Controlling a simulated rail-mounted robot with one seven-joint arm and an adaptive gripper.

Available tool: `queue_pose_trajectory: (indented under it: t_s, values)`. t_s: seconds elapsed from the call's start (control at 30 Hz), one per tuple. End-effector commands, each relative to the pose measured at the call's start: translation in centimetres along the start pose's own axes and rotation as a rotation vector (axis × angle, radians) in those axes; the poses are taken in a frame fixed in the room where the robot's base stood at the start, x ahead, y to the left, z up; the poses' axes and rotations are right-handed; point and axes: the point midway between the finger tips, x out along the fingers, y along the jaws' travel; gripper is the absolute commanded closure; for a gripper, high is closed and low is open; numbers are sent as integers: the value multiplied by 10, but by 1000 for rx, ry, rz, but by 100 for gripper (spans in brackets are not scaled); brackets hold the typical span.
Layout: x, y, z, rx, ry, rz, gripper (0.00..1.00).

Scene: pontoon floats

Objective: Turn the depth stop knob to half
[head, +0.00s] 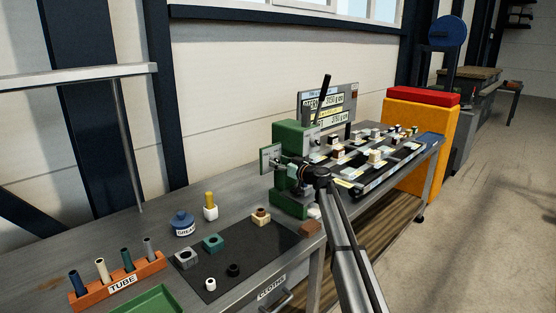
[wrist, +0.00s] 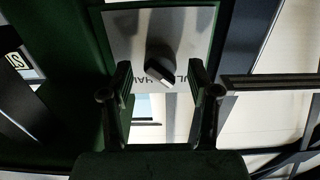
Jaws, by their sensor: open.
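The depth stop knob (wrist: 160,66) is a small dark knob with a pale mark on a grey plate (wrist: 126,40), in the middle of the wrist view. Upside-down letters on the plate flank it, partly hidden; they look like parts of HALF and FULL. My gripper (wrist: 159,78) is open, one finger on each side of the knob, with gaps between; I cannot tell how far off the plate they are. In the head view the green machine (head: 291,139) carries a small plate (head: 266,156) on its left side, and my gripper is close to it. The knob is not discernible there.
A dark mat (head: 224,265) with small blocks and cups lies left of the machine. An orange TUBE rack (head: 146,275) and a blue jar (head: 182,220) stand farther left. A board (head: 384,168) with several parts is to the right, before a sign panel (head: 340,103).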

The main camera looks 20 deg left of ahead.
Motion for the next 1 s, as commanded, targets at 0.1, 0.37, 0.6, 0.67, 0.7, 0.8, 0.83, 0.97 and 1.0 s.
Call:
queue_pose_trajectory:
  t_s: [0.1, 0.37, 0.6, 0.67, 0.7, 0.8, 0.83, 0.97, 1.0]
  values:
    - [8, 1, 0, 0, 0, 0, 39]
    - [9, 0, 0, 0, 0, 0, 39]
    - [9, 0, 0, 0, 0, 0, 100]
    - [9, 0, 0, 0, 0, 0, 100]
    - [9, 0, 0, 0, 0, 0, 100]
    - [9, 0, 0, 2, 0, 0, 100]
    - [9, 0, 0, 4, 0, 0, 100]
    - [10, 0, 1, 22, 1, 0, 100]
    - [10, 0, 2, 32, 1, 0, 100]
